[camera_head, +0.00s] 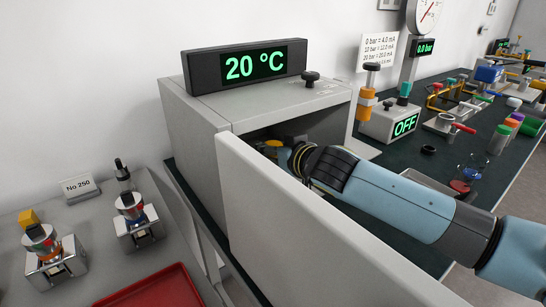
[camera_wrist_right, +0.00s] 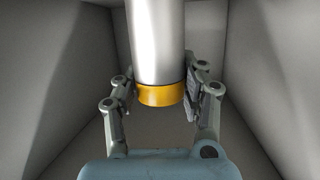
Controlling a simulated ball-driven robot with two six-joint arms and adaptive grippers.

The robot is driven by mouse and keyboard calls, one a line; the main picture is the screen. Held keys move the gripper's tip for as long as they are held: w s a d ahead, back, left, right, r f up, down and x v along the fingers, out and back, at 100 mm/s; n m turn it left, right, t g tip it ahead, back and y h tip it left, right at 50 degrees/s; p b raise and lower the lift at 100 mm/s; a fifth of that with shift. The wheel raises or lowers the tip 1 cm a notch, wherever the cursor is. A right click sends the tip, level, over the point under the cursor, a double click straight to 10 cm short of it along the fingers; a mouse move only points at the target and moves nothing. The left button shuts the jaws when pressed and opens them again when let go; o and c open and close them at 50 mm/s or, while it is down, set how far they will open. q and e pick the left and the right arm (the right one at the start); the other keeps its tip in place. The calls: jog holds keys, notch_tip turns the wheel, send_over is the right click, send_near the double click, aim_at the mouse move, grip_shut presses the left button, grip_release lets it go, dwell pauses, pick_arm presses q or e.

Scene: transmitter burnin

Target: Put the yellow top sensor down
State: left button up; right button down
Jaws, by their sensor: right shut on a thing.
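The yellow top sensor (camera_wrist_right: 158,45) is a silver cylinder with a yellow band at its near end. My right gripper (camera_wrist_right: 163,92) is shut on it around the yellow band in the right wrist view. Grey chamber walls surround both. In the head view my right arm reaches into the open grey chamber (camera_head: 190,125), and a yellow-orange bit (camera_head: 271,147) shows at the gripper. The sensor's lower end and whether it touches the chamber floor are hidden. My left gripper is out of view.
The chamber door (camera_head: 300,225) stands open in the foreground. A "20 °C" display (camera_head: 245,67) and a black knob (camera_head: 310,78) are on top. Left are sensors in metal holders (camera_head: 140,232), a "No 250" sign (camera_head: 78,188) and a red tray (camera_head: 155,290). Right, a bench holds an "OFF" box (camera_head: 388,122).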

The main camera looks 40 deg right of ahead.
notch_tip(320, 180, down, 2)
jog(key=shift+f, duration=0.15)
jog(key=c, duration=0.7)
grip_release()
jog(key=shift+s+f, duration=0.1)
jog(key=v, duration=1.2)
jog(key=shift+b, duration=0.35)
